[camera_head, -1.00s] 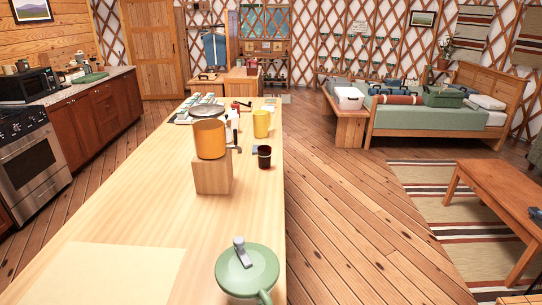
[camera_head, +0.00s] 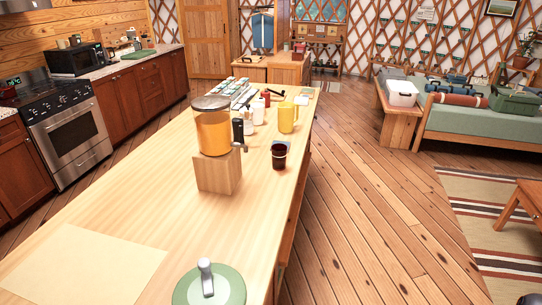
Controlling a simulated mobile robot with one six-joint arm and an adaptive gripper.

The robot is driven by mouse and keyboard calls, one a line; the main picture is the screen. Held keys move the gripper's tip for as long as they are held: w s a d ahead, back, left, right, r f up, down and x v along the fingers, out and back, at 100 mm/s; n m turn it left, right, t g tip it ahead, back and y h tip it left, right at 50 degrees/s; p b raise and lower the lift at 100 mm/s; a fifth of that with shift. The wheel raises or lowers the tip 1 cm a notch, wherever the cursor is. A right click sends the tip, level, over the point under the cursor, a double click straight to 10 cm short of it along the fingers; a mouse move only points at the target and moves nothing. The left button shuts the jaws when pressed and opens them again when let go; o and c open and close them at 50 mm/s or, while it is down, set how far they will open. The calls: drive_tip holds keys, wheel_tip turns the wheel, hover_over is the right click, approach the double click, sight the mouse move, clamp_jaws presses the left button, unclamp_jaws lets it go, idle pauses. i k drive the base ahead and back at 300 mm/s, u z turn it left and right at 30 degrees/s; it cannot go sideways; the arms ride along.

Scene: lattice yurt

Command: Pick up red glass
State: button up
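A small dark red glass (camera_head: 279,155) stands upright on the long wooden counter (camera_head: 130,215), close to its right edge. It is just right of an orange drink dispenser (camera_head: 213,132) with a grey lid and a dark tap, set on a wooden block (camera_head: 218,173). A yellow mug (camera_head: 287,118) stands behind the glass, with a gap between them. My gripper is not in view.
Bottles (camera_head: 258,112) and jars stand behind the dispenser. Open plank floor (camera_head: 350,200) lies right of the counter. A bench (camera_head: 402,125) and bed are farther right.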

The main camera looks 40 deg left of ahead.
sight(279, 157)
drive_tip(key=u, duration=0.35)
drive_tip(key=i, duration=0.8)
drive_tip(key=u, duration=0.55)
drive_tip(key=i, duration=0.85)
drive_tip(key=u, duration=0.25)
